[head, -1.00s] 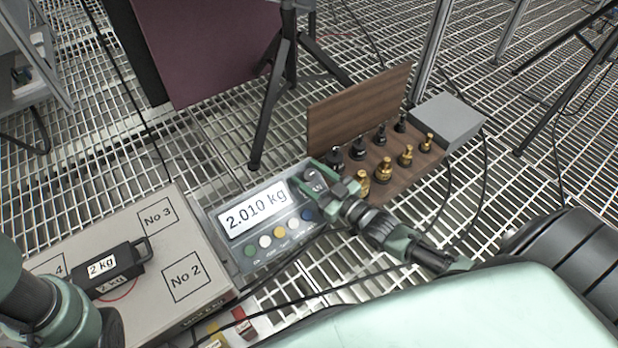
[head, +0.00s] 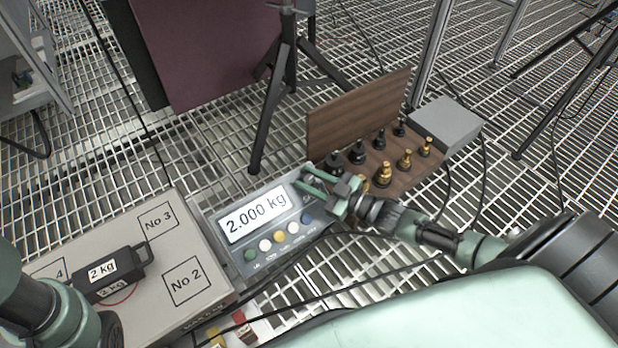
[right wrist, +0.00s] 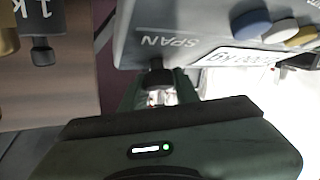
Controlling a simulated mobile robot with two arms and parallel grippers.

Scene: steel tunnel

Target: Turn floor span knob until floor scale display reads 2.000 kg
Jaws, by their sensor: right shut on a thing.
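The floor scale display (head: 256,215) reads 2.000 kg on a grey indicator box (head: 237,249) with a row of coloured buttons. The black span knob (right wrist: 156,74) sticks out of the box's side by the printed word SPAN in the right wrist view. My right gripper (head: 325,186) is at the box's right end, shut on the span knob; it also shows in the right wrist view (right wrist: 158,92). In the head view the knob is hidden by the fingers. Part of my left arm shows at lower left, but its gripper does not.
A black 2 kg weight (head: 108,271) sits on the scale platform (head: 222,290), left of the indicator. An open wooden case (head: 398,182) of black and brass weights stands close to the right gripper. A tripod leg (head: 268,128) stands behind. Cables cross the grating floor.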

